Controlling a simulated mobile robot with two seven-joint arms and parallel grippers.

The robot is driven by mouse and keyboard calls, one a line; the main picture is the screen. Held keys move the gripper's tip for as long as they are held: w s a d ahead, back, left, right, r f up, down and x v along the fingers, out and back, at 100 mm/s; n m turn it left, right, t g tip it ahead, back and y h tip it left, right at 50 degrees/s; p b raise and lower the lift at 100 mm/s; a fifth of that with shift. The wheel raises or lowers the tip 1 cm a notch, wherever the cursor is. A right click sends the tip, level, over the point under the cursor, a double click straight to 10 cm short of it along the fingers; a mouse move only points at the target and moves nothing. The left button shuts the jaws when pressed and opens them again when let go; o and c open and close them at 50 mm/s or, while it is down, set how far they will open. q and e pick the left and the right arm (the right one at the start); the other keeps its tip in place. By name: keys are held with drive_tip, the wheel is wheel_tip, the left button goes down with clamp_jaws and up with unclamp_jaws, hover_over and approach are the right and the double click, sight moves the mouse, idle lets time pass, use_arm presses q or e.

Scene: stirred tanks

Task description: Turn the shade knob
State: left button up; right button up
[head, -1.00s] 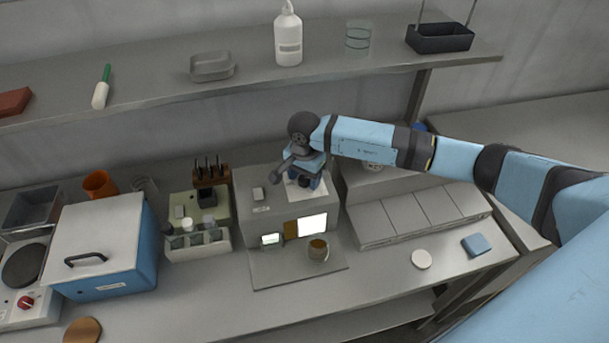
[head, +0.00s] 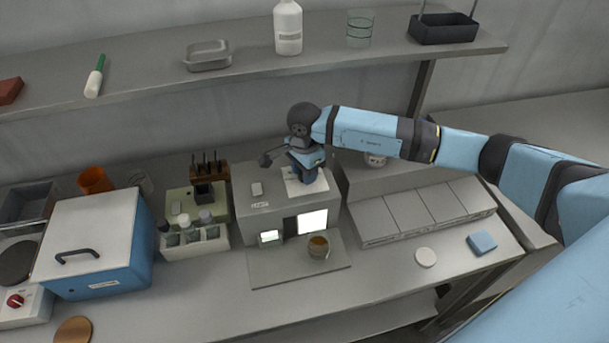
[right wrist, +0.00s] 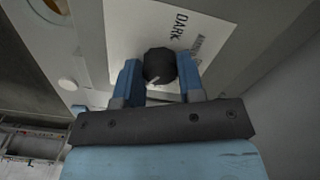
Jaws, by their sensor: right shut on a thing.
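The shade knob (right wrist: 159,64) is dark and round, on a white card marked DARK (right wrist: 181,25) in the right wrist view. My right gripper (right wrist: 158,72) has one blue finger on each side of it and is shut on it. In the head view my right gripper (head: 307,178) points down onto the top of a grey box (head: 258,208), and it hides the knob. The box's front has a bright window (head: 312,222), a dark panel beside it and a small lit display (head: 269,237). My left gripper is not in view.
A brown-filled beaker (head: 318,246) stands on the plate before the box. A rack with bottles (head: 195,242) and a blue box with a white lid (head: 92,240) stand to the left. A shelf (head: 160,77) runs above. The counter front right holds a white disc (head: 425,257) and a blue block (head: 482,242).

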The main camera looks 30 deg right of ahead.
drive_tip(key=m+b, duration=0.1)
drive_tip(key=m, duration=0.1)
drive_tip(key=shift+m, duration=0.3)
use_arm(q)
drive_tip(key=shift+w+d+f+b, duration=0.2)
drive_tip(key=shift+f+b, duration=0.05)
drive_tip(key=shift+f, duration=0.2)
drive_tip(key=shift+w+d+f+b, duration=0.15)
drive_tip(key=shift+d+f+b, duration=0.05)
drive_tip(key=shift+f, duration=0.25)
use_arm(e)
drive_tip(key=shift+m, duration=0.4)
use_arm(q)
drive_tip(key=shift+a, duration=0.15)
use_arm(e)
drive_tip(key=o, duration=0.9)
use_arm(q)
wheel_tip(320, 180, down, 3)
drive_tip(key=b, duration=0.2)
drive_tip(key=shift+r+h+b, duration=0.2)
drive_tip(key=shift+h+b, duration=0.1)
drive_tip(key=shift+b, duration=0.1)
use_arm(e)
wheel_tip(320, 180, up, 14)
drive_tip(key=shift+f, duration=0.1)
